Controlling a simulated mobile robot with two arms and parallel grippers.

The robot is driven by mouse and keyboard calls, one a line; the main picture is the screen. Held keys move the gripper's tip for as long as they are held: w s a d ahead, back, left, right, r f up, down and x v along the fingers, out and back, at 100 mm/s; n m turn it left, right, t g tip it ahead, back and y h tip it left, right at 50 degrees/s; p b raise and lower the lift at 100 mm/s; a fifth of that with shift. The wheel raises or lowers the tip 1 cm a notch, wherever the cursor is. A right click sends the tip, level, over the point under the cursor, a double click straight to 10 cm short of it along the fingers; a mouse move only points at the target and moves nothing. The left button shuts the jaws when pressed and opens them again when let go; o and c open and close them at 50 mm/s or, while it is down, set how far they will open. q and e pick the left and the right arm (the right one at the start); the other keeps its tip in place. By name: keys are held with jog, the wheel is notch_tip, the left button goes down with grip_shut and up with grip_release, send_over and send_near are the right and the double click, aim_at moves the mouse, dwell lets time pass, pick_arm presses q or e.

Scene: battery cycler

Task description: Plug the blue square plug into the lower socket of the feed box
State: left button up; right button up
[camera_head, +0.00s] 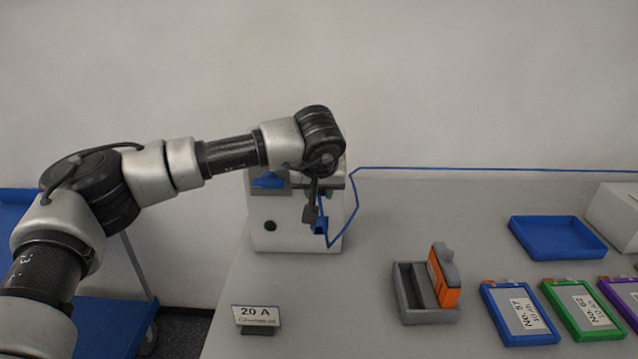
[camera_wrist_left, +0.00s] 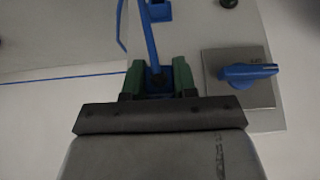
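The pale feed box (camera_head: 290,241) stands at the back left of the table. My left gripper (camera_head: 333,181) is at its upper right part, largely hidden behind my wrist in the head view. In the left wrist view its green fingers (camera_wrist_left: 161,80) are closed on both sides of the blue square plug (camera_wrist_left: 172,75). A thick blue cable runs from the plug toward the top of that view. The blue lower socket (camera_head: 320,226) is below the gripper; it also shows in the wrist view (camera_wrist_left: 160,11). I cannot tell whether the plug sits in an upper socket.
The box carries a blue knob (camera_wrist_left: 248,72) and a dark button (camera_head: 270,226). The blue cable (camera_head: 450,168) runs along the wall. A grey holder (camera_head: 428,315) with an orange battery (camera_head: 445,279), a blue tray (camera_head: 556,238), several coloured cells and a 20 A sign (camera_head: 254,315) stand on the table.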

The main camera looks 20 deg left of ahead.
pick_arm(q)
jog(key=shift+c, duration=0.6)
jog(key=shift+s+f, duration=0.1)
jog(key=shift+s, duration=0.05)
jog(key=shift+s+d+b, duration=0.25)
jog(key=shift+s+b, duration=0.05)
jog(key=shift+s, duration=0.55)
jog(key=shift+s+d+b, duration=0.25)
jog(key=shift+s+d, duration=0.05)
jog(key=shift+s, duration=0.6)
jog(key=shift+s+d+b, duration=0.25)
jog(key=shift+s+b, duration=0.05)
jog(key=shift+s, duration=0.55)
